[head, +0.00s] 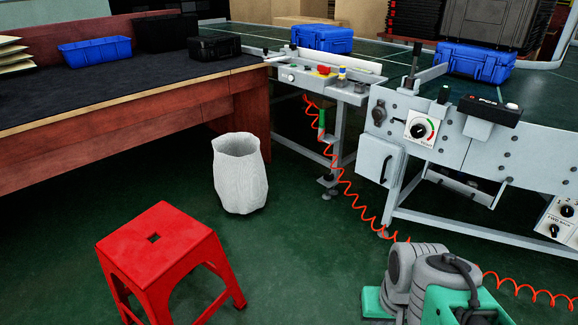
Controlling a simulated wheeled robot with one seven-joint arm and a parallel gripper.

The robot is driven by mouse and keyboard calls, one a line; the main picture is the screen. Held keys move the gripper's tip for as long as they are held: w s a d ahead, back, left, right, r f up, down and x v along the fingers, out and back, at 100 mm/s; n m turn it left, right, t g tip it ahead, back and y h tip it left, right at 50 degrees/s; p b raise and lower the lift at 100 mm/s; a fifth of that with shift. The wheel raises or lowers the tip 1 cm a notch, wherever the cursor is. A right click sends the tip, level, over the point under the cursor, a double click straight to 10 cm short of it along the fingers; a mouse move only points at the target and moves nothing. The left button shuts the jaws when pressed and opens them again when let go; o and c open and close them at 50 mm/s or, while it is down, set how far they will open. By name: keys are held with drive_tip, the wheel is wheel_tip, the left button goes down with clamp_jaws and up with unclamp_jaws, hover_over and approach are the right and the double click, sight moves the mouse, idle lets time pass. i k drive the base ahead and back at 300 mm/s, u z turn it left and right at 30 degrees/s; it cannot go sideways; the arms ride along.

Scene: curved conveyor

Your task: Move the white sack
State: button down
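The white sack (240,180) stands upright and open-topped on the green floor. It is near the middle of the head view, in front of the gap between the wooden bench and the conveyor frame. It looks empty near its rim, but its bottom inside is hidden. Part of my own arm shows at the lower right, well apart from the sack. My gripper is not in view.
A red stool (163,250) stands in front of the sack, to the left. A wooden bench (120,120) is behind left. The conveyor's control box (420,128) and legs are at right. A coiled orange hose (352,188) hangs to the floor. Green floor is clear right of the stool.

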sight(240, 182)
drive_tip(key=z, duration=0.2)
drive_tip(key=i, duration=2.25)
drive_tip(key=u, duration=1.6)
drive_tip(key=i, duration=0.75)
drive_tip(key=u, duration=0.75)
